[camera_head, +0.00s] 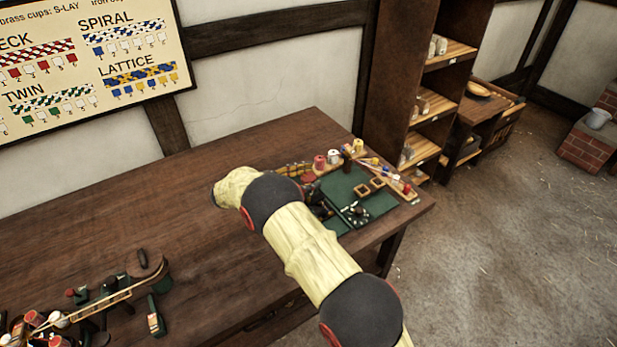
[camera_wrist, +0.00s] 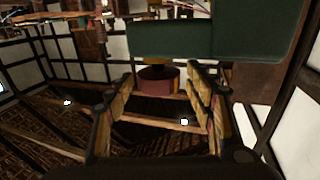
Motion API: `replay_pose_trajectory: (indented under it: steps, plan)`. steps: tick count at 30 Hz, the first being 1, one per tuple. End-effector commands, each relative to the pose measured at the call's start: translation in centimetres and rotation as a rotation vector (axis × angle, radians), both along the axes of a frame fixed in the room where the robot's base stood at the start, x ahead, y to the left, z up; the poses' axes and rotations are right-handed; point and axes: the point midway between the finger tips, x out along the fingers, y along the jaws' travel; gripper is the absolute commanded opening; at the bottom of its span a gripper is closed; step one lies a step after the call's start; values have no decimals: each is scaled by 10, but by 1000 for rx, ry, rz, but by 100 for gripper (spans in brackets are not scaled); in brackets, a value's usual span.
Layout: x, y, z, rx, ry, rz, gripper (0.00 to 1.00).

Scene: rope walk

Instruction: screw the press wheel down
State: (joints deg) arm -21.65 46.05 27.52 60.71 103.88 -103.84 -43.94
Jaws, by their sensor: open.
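A dark red round piece (camera_wrist: 158,84), which looks like the press wheel, shows in the wrist view between the two fingers of my gripper (camera_wrist: 163,72). The fingers stand apart on either side of it, and I see no clear contact. A dark green slab (camera_wrist: 170,38) lies just beyond the red piece in that view. In the head view a small red round top (camera_head: 308,178) shows beside my arm at the table's right part; I cannot tell for sure that it is the same piece. My arm hides most of the press and the gripper there.
The wooden table (camera_head: 190,200) carries a green mat (camera_head: 375,205), a narrow rack (camera_head: 388,178) of small colored pieces and spools (camera_head: 334,157). Tools (camera_head: 105,300) with bobbins lie at the lower left. Shelves (camera_head: 440,100) stand behind right. The table's middle is clear.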

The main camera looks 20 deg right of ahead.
Motion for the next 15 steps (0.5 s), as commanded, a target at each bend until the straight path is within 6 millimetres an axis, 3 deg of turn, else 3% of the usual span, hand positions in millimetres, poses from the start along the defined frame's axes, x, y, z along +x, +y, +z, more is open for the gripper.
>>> replay_pose_trajectory:
  steps: [8,15]
  plan:
    - [0,1,-1,0,1,1,54]
    - [-1,31,-2,1,0,3,54]
